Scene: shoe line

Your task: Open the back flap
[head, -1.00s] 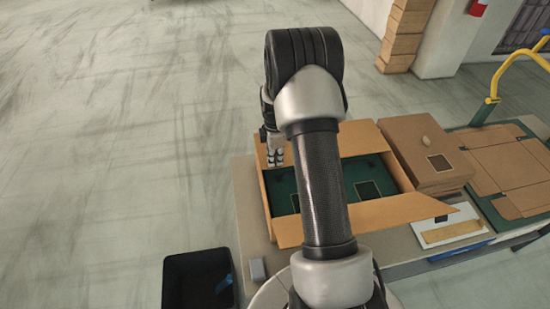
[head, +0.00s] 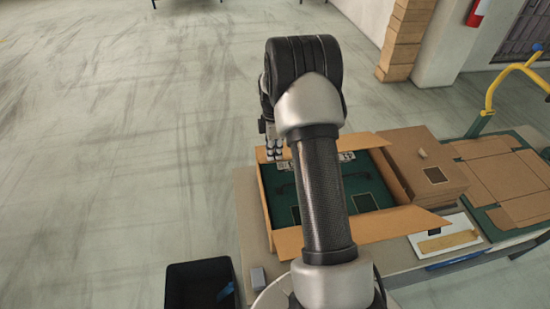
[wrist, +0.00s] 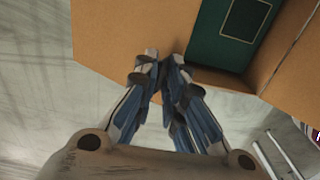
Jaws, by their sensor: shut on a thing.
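The open cardboard box (head: 409,222) stands on the table, with a dark green inside showing. Its back flap (head: 368,140) lies folded outward past the far side, partly hidden behind my arm. My gripper (head: 274,153) is at the back left of the box. In the wrist view my gripper (wrist: 160,62) has its fingers close together at the edge of the tan back flap (wrist: 115,30), shut on it. The exact contact is partly hidden by the fingers. The green box inside (wrist: 215,50) shows beyond the flap.
Further right are a flat carton blank (head: 505,175) and a yellow tubular frame (head: 515,75). A black bin (head: 200,285) stands at the front left. The floor behind the box is clear.

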